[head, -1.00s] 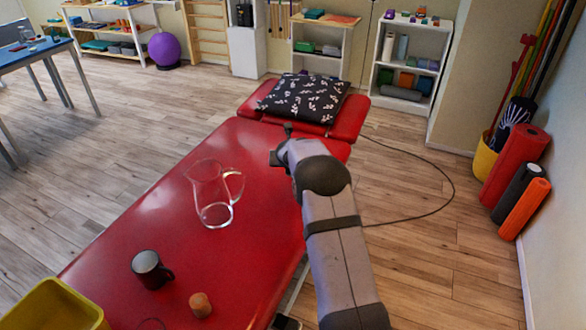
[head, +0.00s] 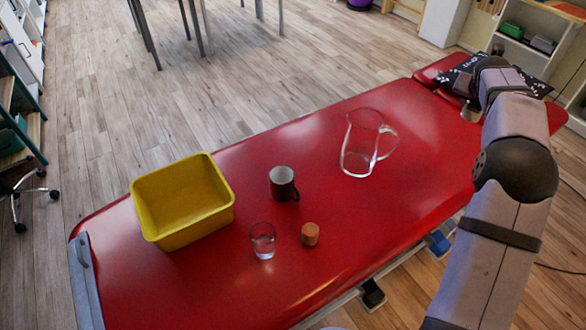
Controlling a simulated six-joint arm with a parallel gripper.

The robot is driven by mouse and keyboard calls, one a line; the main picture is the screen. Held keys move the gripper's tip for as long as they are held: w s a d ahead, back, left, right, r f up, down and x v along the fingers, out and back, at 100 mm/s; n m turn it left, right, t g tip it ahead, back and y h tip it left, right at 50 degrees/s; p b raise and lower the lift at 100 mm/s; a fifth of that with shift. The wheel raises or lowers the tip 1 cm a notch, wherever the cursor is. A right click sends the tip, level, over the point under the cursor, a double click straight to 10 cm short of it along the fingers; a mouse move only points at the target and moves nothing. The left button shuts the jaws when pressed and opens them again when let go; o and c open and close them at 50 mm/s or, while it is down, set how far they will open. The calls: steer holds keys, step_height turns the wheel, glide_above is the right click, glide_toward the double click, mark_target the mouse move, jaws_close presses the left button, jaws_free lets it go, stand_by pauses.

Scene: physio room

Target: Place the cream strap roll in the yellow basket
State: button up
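The yellow basket (head: 222,215) stands at the left end of the red treatment table and looks empty. A small tan-orange cylinder (head: 310,234) stands on the table right of the glass; I cannot tell whether it is the strap roll. No clearly cream roll shows in the head view. My gripper (head: 496,50) is at the upper right, by the dark patterned pillow (head: 535,84), far from the basket. It is mostly hidden behind my arm, so its fingers and anything in them cannot be made out.
A black mug (head: 283,184) stands right of the basket, and a clear drinking glass (head: 263,241) is in front of it. A clear glass jug (head: 360,145) stands further right. The red table (head: 400,205) is bare between the jug and my arm.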

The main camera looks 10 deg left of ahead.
step_height(320, 180, up, 3)
steer(key=shift+a+r, duration=0.1)
steer(key=shift+r, duration=0.1)
steer(key=s+a+n+y+b, duration=0.1)
steer(key=a+n+y+b, duration=0.3)
steer(key=a, duration=3.6)
steer(key=n+y+b, duration=0.1)
steer(key=n+y, duration=0.3)
steer(key=n, duration=0.3)
glide_above(201, 198)
step_height(201, 198, down, 18)
steer(key=f, duration=0.1)
steer(key=shift+g, duration=0.3)
steer(key=shift+f+b, duration=0.7)
steer(key=shift+f, duration=4.05)
